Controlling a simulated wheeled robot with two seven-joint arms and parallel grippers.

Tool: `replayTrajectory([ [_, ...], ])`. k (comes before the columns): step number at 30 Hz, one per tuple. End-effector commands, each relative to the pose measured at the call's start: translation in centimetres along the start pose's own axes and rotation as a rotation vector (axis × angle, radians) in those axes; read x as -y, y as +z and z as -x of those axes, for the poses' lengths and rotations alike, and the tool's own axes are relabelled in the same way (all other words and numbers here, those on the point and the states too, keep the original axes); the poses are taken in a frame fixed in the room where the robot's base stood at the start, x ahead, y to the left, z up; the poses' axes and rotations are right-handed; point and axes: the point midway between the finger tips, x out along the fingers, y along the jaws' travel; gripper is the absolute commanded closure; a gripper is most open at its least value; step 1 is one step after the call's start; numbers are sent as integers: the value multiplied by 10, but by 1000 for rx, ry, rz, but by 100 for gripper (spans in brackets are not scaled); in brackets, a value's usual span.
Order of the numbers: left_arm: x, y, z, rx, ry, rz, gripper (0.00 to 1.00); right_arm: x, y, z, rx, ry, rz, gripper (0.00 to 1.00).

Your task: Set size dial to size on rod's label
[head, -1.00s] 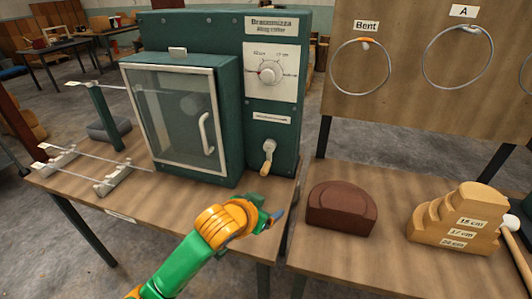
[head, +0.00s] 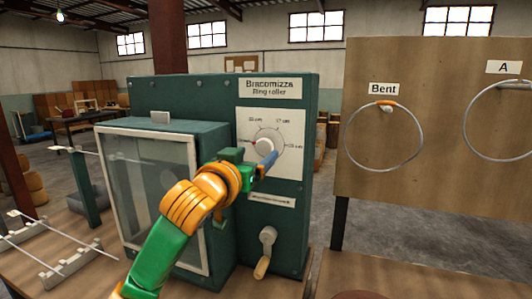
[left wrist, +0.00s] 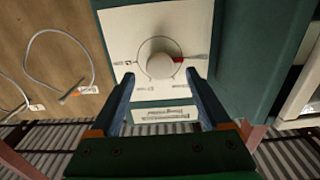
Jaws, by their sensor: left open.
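The size dial (head: 264,146) is a pale round knob on a white plate on the green ring roller (head: 220,100). Its red pointer points left in the head view; size marks lie around its upper and right sides. My left gripper (head: 262,163) is in front of the dial, partly covering the plate. In the left wrist view the dial (left wrist: 160,65) shows ahead between the tips of the two open blue fingers, with nothing gripped. Thin rods (head: 62,230) lie on supports at the left; a small white tag (head: 58,149) is unreadable. My right gripper is not in view.
A glass-fronted door (head: 160,190) is left of the dial, behind my left arm. A crank (head: 266,250) hangs below the dial. A board (head: 430,150) with hanging rings, labelled Bent and A, stands at the right.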

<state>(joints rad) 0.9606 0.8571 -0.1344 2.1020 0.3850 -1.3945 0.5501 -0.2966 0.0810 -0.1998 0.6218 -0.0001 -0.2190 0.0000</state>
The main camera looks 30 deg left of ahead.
Motion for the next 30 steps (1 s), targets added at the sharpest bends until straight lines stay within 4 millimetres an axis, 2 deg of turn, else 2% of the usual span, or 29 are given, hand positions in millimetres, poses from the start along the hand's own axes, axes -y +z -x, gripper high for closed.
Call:
replayTrajectory([
  [1,0,-5,-11,5,0,3,19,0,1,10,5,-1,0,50],
  [6,0,-4,-39,4,-1,1,19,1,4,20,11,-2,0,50],
  [9,0,-2,-46,2,0,-1,19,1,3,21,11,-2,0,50],
  [15,0,-1,-47,1,1,-2,19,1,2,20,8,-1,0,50],
  [17,0,-1,-46,1,1,-2,32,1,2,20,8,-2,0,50],
  [24,0,-1,-46,1,0,-1,97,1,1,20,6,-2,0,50],
  [25,0,-1,-46,1,0,-2,100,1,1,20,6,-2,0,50],
  [30,0,-1,-46,2,0,-11,100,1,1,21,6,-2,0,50],
])
